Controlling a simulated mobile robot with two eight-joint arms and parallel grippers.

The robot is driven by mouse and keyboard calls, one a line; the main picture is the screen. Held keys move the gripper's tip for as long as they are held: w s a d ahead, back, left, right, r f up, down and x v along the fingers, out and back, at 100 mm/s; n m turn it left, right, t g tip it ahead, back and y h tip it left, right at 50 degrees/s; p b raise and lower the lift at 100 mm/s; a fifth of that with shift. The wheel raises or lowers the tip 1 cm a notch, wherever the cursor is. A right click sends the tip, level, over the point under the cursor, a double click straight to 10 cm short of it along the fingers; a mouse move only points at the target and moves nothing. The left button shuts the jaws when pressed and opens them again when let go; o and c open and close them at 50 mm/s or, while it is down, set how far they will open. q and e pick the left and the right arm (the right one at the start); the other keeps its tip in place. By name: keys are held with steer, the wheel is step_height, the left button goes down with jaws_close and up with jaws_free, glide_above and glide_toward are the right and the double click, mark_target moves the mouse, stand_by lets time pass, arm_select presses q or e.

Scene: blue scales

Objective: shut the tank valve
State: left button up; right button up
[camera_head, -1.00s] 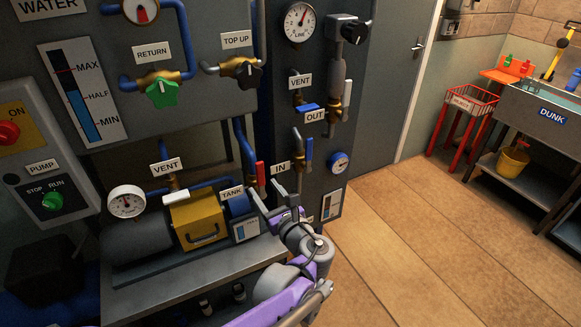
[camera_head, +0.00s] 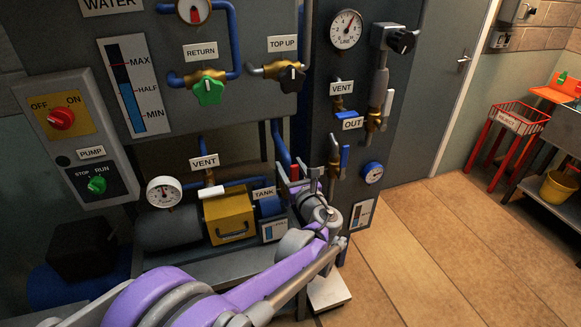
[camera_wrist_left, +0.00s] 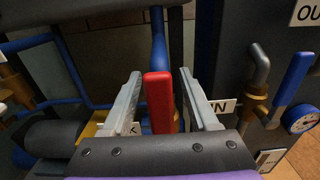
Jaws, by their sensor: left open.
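The tank valve's red lever handle (camera_head: 294,173) stands upright to the right of the TANK label (camera_head: 264,193). My left gripper (camera_head: 293,179) is at it in the head view. In the left wrist view the red handle (camera_wrist_left: 160,103) stands between the two open fingers of my left gripper (camera_wrist_left: 163,100), with a gap showing on each side. The handle's lower end and its valve body are hidden behind the gripper. My right gripper is in neither view.
The IN valve's blue handle (camera_head: 344,158) is close to the right of my left gripper. A yellow box (camera_head: 230,215) and a pressure gauge (camera_head: 164,192) are to the left. Open tiled floor (camera_head: 440,240) lies to the right.

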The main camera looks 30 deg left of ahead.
arm_select(q)
jaws_close()
stand_by(1.4)
